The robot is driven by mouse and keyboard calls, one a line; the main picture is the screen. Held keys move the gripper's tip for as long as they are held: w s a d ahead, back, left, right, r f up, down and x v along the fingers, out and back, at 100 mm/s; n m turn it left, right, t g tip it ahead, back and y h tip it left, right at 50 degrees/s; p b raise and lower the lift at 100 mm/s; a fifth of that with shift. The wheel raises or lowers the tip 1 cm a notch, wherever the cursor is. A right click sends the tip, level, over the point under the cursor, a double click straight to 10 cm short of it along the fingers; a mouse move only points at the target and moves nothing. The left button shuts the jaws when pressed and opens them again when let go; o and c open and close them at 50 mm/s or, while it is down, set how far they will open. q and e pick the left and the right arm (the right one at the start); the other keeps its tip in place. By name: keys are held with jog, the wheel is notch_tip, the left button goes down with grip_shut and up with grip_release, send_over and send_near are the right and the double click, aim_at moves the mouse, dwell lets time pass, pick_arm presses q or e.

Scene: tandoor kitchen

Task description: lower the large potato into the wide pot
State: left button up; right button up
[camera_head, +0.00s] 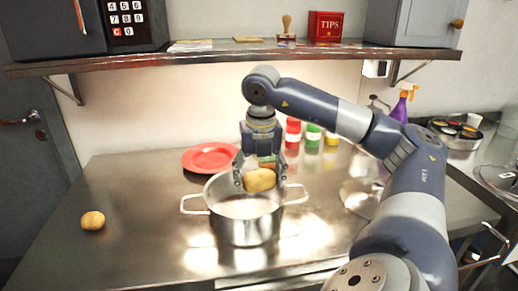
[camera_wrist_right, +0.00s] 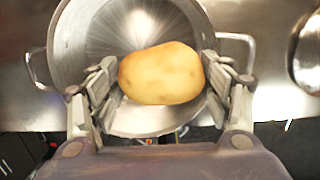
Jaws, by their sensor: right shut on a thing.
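The large potato (camera_head: 260,180) is yellow-brown and held between the fingers of my right gripper (camera_head: 258,178). In the head view it shows over the opening of the wide pot (camera_head: 246,225), a steel pot with two side handles on the counter. In the right wrist view the potato (camera_wrist_right: 161,73) lies between both fingers, with the pot (camera_wrist_right: 68,45) below and around it. How far the potato is above or inside the rim is hard to tell. My left gripper is not in view.
A smaller potato (camera_head: 93,220) lies on the steel counter (camera_head: 135,185) at the left. A red plate (camera_head: 210,158) sits behind the pot. Red, green and yellow containers (camera_head: 313,135) stand behind to the right. A shelf (camera_head: 230,57) runs above the counter. A round metal lid (camera_head: 361,197) lies right of the pot.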

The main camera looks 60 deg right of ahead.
aim_at(259, 191)
jog(key=shift+f+b, duration=0.7)
jog(key=shift+f, duration=0.25)
jog(key=shift+f+b, duration=0.35)
jog(key=shift+f, duration=0.15)
jog(key=shift+f+b, duration=0.7)
jog(key=shift+f, duration=0.05)
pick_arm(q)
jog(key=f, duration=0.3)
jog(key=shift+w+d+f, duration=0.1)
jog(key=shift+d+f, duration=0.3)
pick_arm(e)
jog(key=o, duration=1.2)
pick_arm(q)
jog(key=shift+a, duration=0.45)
